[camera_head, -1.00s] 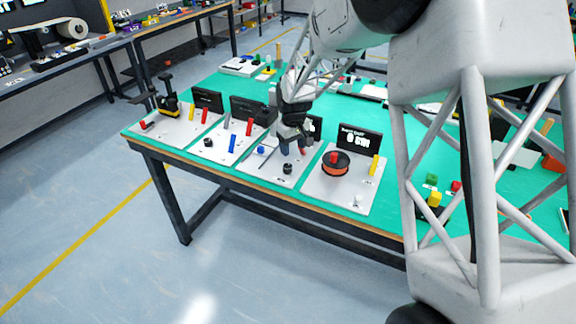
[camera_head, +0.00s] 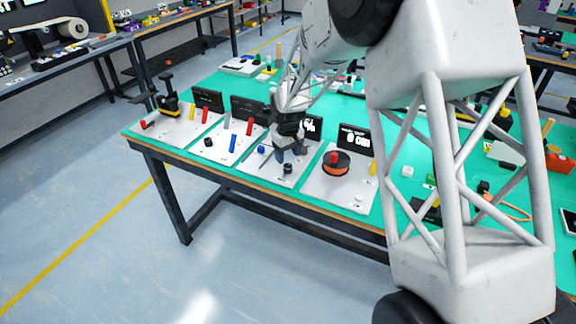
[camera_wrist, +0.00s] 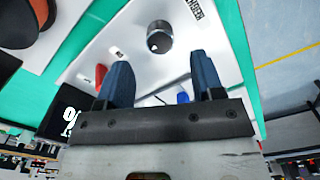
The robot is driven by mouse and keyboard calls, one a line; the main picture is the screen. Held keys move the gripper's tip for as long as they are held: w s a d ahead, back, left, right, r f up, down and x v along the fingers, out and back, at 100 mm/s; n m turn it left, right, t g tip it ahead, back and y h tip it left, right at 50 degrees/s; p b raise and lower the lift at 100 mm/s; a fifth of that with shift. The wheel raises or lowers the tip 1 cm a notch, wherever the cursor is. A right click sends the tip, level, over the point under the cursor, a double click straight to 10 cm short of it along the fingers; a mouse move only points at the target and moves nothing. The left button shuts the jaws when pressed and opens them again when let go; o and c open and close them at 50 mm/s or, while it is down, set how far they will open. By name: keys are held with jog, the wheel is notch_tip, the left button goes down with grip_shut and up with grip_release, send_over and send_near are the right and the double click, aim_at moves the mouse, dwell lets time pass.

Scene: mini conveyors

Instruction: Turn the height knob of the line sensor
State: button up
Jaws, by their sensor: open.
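A white board (camera_head: 262,178) on the green bench carries a round dark knob (camera_head: 288,168) near its front edge. My gripper (camera_head: 291,149) is above this board, behind the knob in the head view. In the wrist view, my gripper (camera_wrist: 161,66) has its two blue fingers apart with nothing between them, and the knob is not touched.
A board with an orange and black disc (camera_head: 335,164) and a display (camera_head: 356,138) stands to the right. Boards with coloured cylinders (camera_head: 232,144) stand to the left. On the knob's own board, a red piece (camera_wrist: 100,74) and a blue piece (camera_wrist: 183,98) sit near my fingers.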

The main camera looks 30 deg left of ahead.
aim_at(288, 166)
jog(key=shift+f, duration=2.65)
jog(key=c, duration=0.9)
